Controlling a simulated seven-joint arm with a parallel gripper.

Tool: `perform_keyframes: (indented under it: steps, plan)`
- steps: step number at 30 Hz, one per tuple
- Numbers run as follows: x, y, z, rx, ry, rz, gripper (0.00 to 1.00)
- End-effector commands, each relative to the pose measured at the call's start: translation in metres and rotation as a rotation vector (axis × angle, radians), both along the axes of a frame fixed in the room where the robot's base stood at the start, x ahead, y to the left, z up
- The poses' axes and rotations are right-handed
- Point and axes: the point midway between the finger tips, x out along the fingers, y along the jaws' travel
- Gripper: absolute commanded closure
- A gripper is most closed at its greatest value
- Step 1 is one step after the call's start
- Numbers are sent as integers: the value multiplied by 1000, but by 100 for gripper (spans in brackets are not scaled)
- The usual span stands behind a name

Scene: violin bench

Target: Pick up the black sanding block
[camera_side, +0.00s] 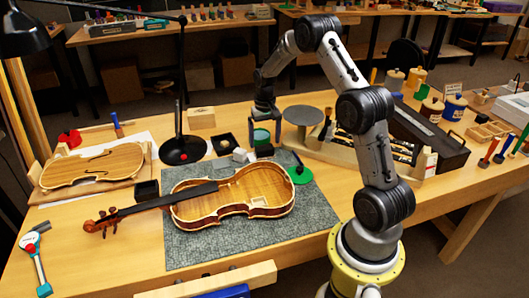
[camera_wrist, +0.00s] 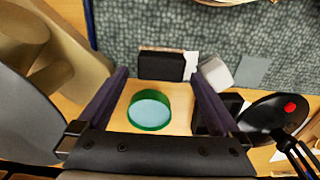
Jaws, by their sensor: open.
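A small black block (camera_wrist: 161,66), which looks like the sanding block, lies on the bench at the edge of the grey mat in the wrist view. In the side view a dark block (camera_side: 264,151) sits just below and in front of my gripper (camera_side: 263,122). My gripper also shows in the wrist view (camera_wrist: 160,80), its two dark fingers spread wide and empty. The block appears between the fingertips in that view, apart from both fingers. The gripper points down above the bench; its exact height over the block is hard to tell.
A green-rimmed round container (camera_wrist: 150,110) lies between the fingers in the wrist view. A pale cube (camera_wrist: 216,73) and black tray (camera_side: 224,145) stand close by. The lamp base (camera_side: 183,151), round grey disc (camera_side: 303,116) and open violin (camera_side: 235,192) surround this spot.

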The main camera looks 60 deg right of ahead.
Motion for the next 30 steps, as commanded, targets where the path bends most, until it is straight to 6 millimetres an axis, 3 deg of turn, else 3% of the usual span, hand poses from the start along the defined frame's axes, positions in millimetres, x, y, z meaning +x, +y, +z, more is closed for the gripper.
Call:
perform_keyframes:
  steps: [7,17,27,29,30]
  plan:
    - [0,2,-35,2,4,0,0]
    - [1,2,-41,1,1,0,0]
    - [1,2,-41,1,1,0,61]
    - [1,2,-41,1,1,0,71]
    - [1,2,-41,0,0,0,71]
